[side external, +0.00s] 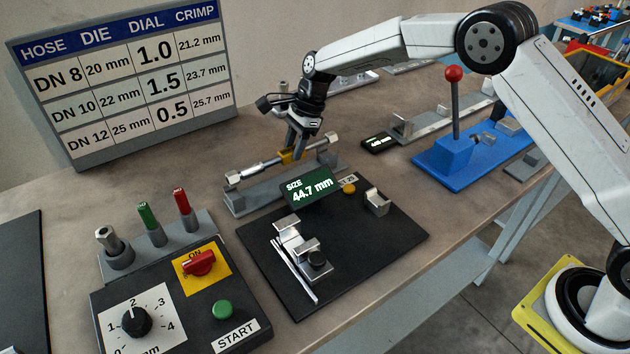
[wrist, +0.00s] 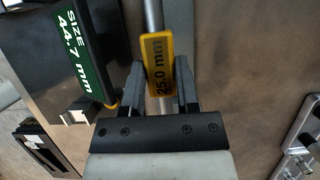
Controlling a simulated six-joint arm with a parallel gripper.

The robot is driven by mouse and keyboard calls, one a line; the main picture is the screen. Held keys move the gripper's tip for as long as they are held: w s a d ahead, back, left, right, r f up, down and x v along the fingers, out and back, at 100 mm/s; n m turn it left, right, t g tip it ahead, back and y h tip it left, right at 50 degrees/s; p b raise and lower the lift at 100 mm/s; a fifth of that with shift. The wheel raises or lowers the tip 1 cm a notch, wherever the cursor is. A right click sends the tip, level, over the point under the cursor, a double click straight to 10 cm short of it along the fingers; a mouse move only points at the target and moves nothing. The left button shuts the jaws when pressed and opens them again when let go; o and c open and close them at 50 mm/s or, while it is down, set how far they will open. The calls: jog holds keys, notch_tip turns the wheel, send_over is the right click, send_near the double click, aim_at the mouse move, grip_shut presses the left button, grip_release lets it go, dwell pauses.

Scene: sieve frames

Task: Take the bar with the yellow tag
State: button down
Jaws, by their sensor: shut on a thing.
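The bar (side external: 251,170) is a slim metal rod with a yellow tag (side external: 287,157). It lies along a grey cradle (side external: 258,197) with upright end supports, behind the black gauge plate. In the wrist view the tag (wrist: 157,65) reads 25.0 mm, and the rod (wrist: 153,16) runs on beyond it. My gripper (side external: 292,152) comes down from above and is shut on the bar at the tag. In the wrist view its fingers (wrist: 159,88) stand on both sides of the tag. I cannot tell whether the bar is clear of the supports.
The gauge plate (side external: 330,262) with a green 44.7 mm display (side external: 309,187) stands just in front. A control box (side external: 172,309) and a rack with red and green-capped pieces (side external: 158,246) are at left. A blue lever press (side external: 452,157) is at right. A size chart (side external: 125,82) stands behind.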

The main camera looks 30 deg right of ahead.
jog(key=s+d+r, duration=0.2)
jog(key=s+r, duration=0.6)
jog(key=s, duration=0.4)
jog(key=shift+s+d+r, duration=0.25)
jog(key=shift+d+r, duration=0.05)
